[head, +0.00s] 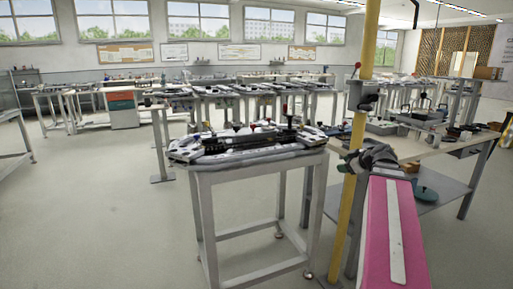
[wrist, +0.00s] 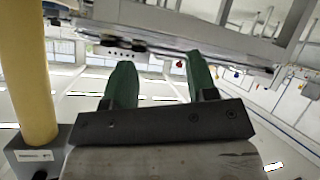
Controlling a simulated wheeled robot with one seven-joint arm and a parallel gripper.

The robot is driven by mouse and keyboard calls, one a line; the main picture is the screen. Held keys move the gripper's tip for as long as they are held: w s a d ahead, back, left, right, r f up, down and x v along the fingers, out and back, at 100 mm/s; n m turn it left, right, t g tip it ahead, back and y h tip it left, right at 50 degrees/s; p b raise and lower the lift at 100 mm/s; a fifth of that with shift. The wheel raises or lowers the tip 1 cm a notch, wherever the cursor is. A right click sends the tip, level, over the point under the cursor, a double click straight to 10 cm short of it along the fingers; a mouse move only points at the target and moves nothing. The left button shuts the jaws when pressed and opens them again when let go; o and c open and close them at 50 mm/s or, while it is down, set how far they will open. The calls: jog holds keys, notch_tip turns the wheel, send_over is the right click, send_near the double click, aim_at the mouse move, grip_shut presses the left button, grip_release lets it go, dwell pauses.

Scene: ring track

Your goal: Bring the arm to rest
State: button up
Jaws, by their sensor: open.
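My gripper (wrist: 160,80) shows in the wrist view with two green fingers spread apart. It is open, and I see nothing held between the fingers. In the head view my pink arm reaches up from the lower right. Its dark grey end is at the right of the metal stand, close to the yellow pole; the fingers cannot be made out there. The wrist view is strongly tilted, with a pale metal frame across its top, beyond the fingertips. I cannot tell the exact gap to it.
A yellow pole (head: 357,140) stands close by; it also fills the left of the wrist view (wrist: 35,80). A metal stand (head: 255,170) carries a dark track fixture (head: 250,143). A workbench (head: 430,148) is at the right. The floor at left (head: 90,220) is free.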

jog(key=s+a+f+m+g+h, duration=0.2)
jog(key=s+a+f+m+g, duration=0.1)
jog(key=f, duration=0.8)
jog(key=s+a+f+m+g+h, duration=0.2)
jog(key=s+a+f, duration=0.4)
jog(key=f, duration=0.5)
jog(key=s+a+f+m+g+h, duration=0.2)
jog(key=s+a+f+m+g, duration=0.2)
jog(key=a+f, duration=0.4)
notch_tip(320, 180, down, 3)
jog(key=shift+s+a+r+m+g, duration=0.1)
jog(key=shift+s+a+m+g, duration=0.15)
jog(key=shift+m+g, duration=0.55)
